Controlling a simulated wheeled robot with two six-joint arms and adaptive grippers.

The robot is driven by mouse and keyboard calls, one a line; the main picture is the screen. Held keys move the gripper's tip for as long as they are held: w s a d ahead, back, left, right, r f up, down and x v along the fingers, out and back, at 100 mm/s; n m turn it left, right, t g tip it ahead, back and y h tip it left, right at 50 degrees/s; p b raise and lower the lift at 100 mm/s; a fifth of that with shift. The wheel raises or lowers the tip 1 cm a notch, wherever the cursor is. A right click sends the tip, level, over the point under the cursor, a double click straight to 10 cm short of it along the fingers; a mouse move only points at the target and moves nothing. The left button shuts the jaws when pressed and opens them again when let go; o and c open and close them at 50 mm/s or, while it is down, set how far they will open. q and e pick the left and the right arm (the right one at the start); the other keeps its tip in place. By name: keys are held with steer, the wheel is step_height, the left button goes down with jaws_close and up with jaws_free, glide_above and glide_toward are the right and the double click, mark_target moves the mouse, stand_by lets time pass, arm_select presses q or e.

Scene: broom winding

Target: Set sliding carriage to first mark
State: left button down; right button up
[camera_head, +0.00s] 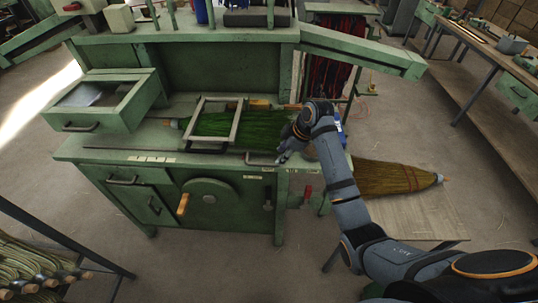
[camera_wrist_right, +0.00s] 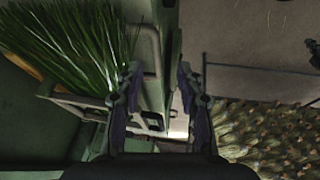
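The green winding machine (camera_head: 110,155) fills the left and middle of the head view. A rectangular metal frame (camera_head: 239,120), likely the sliding carriage, lies over green broom fibres (camera_head: 262,125) on its top. A small metal loop handle (camera_head: 262,163) sits at the front edge, right of the frame. It seems to show in the wrist view (camera_wrist_right: 156,58), near the left finger. Pale labels (camera_head: 152,158) line the front edge; their marks are too small to read. My right gripper (camera_head: 281,157) is close by the handle; its fingers (camera_wrist_right: 158,88) are apart, with no clear contact. My left gripper is not in view.
An open green drawer box (camera_head: 100,105) stands on the machine's left. A finished broom (camera_head: 395,180) lies on a low board (camera_head: 410,212) to the right, beside my right arm. Fibre bundles (camera_head: 25,265) are at the lower left. Open floor (camera_head: 220,265) lies in front.

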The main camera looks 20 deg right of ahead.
mark_target(269, 164)
steer(key=shift+n, duration=0.5)
steer(key=x, duration=0.3)
steer(key=p+x, duration=0.1)
steer(key=x, duration=0.1)
steer(key=w+a+x, duration=0.1)
steer(key=x, duration=0.2)
steer(key=shift+w+a+p, duration=0.1)
steer(key=shift+p, duration=0.25)
jaws_close()
